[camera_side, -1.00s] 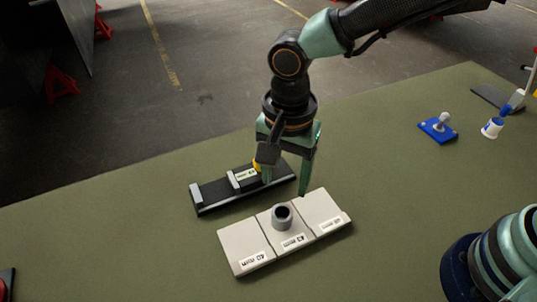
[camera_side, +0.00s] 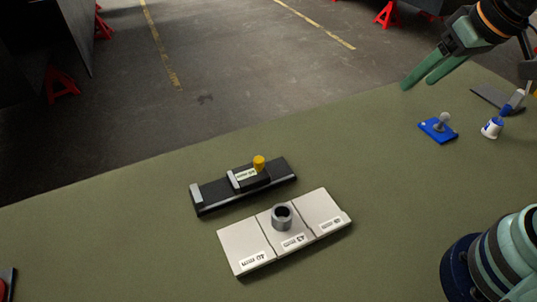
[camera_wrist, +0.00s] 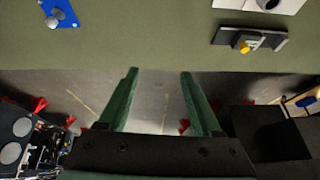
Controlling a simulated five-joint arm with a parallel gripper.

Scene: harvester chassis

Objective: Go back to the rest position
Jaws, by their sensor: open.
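My gripper (camera_side: 422,78) is in the upper right of the side view, raised off the table and empty. In the wrist view its two green fingers (camera_wrist: 158,72) stand apart, open, with nothing between them. The black gauge with a yellow knob (camera_side: 243,185) lies on the green table, away from my gripper. It also shows in the wrist view (camera_wrist: 226,37). In front of it is the pale three-section labelled plate (camera_side: 245,246), with a grey ring (camera_side: 282,217) standing upright on its middle section.
A blue base with a ball-topped post (camera_side: 438,128) and a white-and-blue bottle (camera_side: 493,128) stand at the right of the table. A dark flat piece (camera_side: 492,97) lies behind them.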

